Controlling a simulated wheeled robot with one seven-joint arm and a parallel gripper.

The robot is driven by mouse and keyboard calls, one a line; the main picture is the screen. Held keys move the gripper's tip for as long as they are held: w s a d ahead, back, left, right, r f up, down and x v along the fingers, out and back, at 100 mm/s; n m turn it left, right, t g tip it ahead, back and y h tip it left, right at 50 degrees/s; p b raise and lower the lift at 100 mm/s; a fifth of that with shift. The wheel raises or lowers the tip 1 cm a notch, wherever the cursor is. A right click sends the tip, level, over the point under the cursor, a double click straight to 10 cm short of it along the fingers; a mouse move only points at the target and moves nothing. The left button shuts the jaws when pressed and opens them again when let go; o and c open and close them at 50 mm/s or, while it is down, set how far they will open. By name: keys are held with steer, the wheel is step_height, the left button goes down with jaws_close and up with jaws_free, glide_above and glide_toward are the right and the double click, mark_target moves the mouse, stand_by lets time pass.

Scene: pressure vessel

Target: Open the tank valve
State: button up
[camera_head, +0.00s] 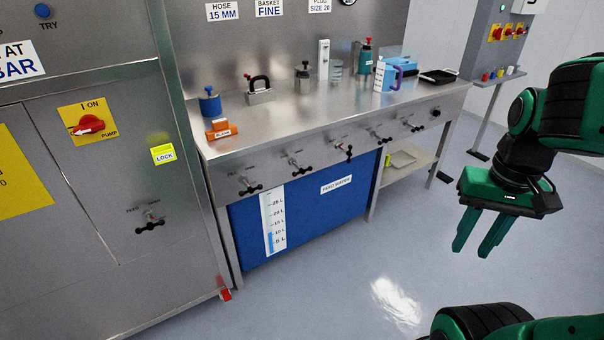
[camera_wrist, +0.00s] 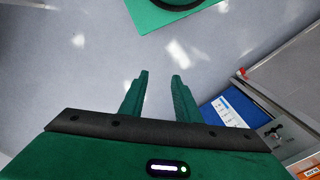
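A blue feed water tank (camera_head: 310,215) with a white level scale (camera_head: 273,220) stands under the steel bench. Several black cross-handled valves line the bench's front edge, among them one (camera_head: 250,186) above the scale, one (camera_head: 295,164) and one (camera_head: 343,150). Another cross-handled valve (camera_head: 150,222) is on the steel cabinet at left. My green gripper (camera_head: 472,251) is open and empty, in the air right of the bench. In the wrist view its fingers (camera_wrist: 160,76) are apart over bare floor.
The cabinet carries a red pump switch (camera_head: 88,125) and a yellow lock tag (camera_head: 163,154). An orange block (camera_head: 221,130), a blue jug (camera_head: 386,76) and several other items stand on the bench. A low shelf (camera_head: 405,160) is beside the tank. The floor in front is clear.

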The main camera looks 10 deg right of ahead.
mark_target(302, 170)
steer(key=w+a+f+t+y, duration=0.25)
steer(key=w+a+f, duration=0.2)
steer(key=w, duration=0.95)
steer(key=w+a+f+n+t+y, duration=0.1)
steer(key=w+a+f+t, duration=0.3)
steer(key=w, duration=1.1)
steer(key=w+a+f+t+y, duration=0.2)
steer(key=w+a+f, duration=0.3)
steer(key=w, duration=0.9)
steer(key=w+f+m+t, duration=0.6)
steer(key=w+f+m, duration=0.3)
steer(key=w+f, duration=0.1)
steer(key=shift+h, duration=0.45)
steer(key=shift+a+x, duration=0.15)
steer(key=shift+x, duration=2.45)
steer(key=shift+a+x, duration=0.2)
steer(key=shift+x, duration=2.35)
steer(key=shift+s+r, duration=0.1)
steer(key=shift+r, duration=0.05)
steer(key=shift+c, duration=0.3)
steer(key=shift+s, duration=0.1)
jaws_close()
